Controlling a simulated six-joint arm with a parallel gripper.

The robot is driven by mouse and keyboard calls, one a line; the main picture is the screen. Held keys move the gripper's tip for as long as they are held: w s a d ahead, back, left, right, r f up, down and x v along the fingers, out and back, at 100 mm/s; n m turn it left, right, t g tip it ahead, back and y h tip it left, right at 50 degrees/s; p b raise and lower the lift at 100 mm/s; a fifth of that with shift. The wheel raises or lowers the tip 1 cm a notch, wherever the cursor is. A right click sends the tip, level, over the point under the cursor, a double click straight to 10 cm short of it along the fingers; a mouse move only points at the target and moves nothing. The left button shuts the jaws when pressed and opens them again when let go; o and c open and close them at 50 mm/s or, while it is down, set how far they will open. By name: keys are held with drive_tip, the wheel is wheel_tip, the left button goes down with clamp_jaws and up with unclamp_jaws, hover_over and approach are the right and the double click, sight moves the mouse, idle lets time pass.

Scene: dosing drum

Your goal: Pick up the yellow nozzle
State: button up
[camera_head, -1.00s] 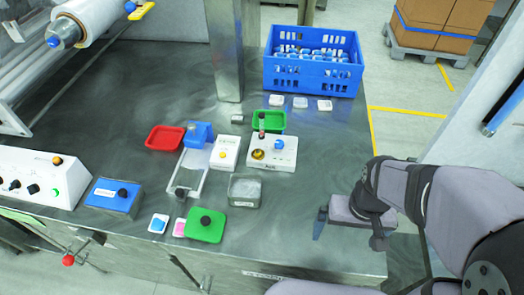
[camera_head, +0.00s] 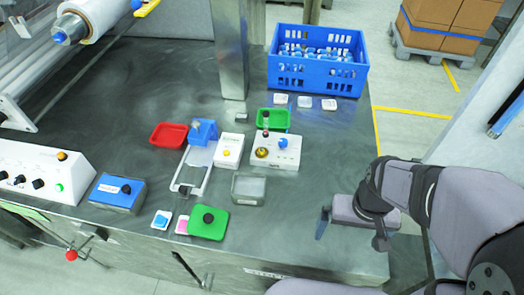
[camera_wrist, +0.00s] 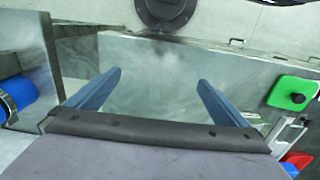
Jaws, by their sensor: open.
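A gold-yellow piece (camera_head: 262,152), which looks like the yellow nozzle, sits on a white block (camera_head: 287,160) in the middle of the table. A blue knob-like piece (camera_head: 283,143) and a slim upright piece with a dark red lower part (camera_head: 265,131) stand on or by the same block. My gripper (camera_head: 350,232) is at the table's front right, well to the right of the block and nearer the front edge. In the wrist view my gripper (camera_wrist: 160,77) is open, with nothing between its blue-grey fingers. The nozzle is not recognisable there.
A clear open box (camera_head: 248,190) and a green lidded piece (camera_head: 208,222) stand in front of the block. A white box with a yellow knob (camera_head: 229,151) is left of it, a green tray (camera_head: 272,118) behind. A blue crate (camera_head: 317,60) stands farther back. Table right of the block is clear.

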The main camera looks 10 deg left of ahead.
sight(262, 148)
drive_tip(key=c, duration=1.7)
drive_tip(key=shift+o, duration=0.2)
drive_tip(key=w+a+f+t+y+b, duration=0.1)
drive_tip(key=w+a+t+b, duration=0.1)
drive_tip(key=w+a, duration=0.2)
drive_tip(key=w+a+f+n+t+y+b, duration=0.1)
drive_tip(key=w+a, duration=0.4)
drive_tip(key=a, duration=0.1)
drive_tip(key=w+a+f+t+b, duration=0.2)
drive_tip(key=w+a, duration=0.3)
drive_tip(key=shift+t+y+b, duration=0.3)
drive_tip(key=shift+y+b, duration=0.05)
drive_tip(key=shift+y, duration=0.05)
drive_tip(key=w+a+t+b, duration=0.2)
drive_tip(key=a, duration=0.1)
drive_tip(key=w+a+t+b, duration=0.1)
drive_tip(key=w+a+t, duration=0.1)
drive_tip(key=a, duration=0.1)
drive_tip(key=w+a+t+h+b, duration=0.1)
drive_tip(key=w+a+t+b, duration=0.1)
drive_tip(key=a, duration=0.2)
drive_tip(key=shift+w+a+f+b, duration=0.1)
drive_tip(key=shift+w+f+b, duration=0.1)
drive_tip(key=shift+f+b, duration=0.1)
drive_tip(key=shift+s+a+m+t+h+b, duration=0.2)
drive_tip(key=shift+a+m+t+h+b, duration=0.25)
drive_tip(key=shift+t+h, duration=0.2)
drive_tip(key=shift+s+d+r+t+h, duration=0.15)
drive_tip(key=shift+s+t+h, duration=0.1)
drive_tip(key=shift+t, duration=0.1)
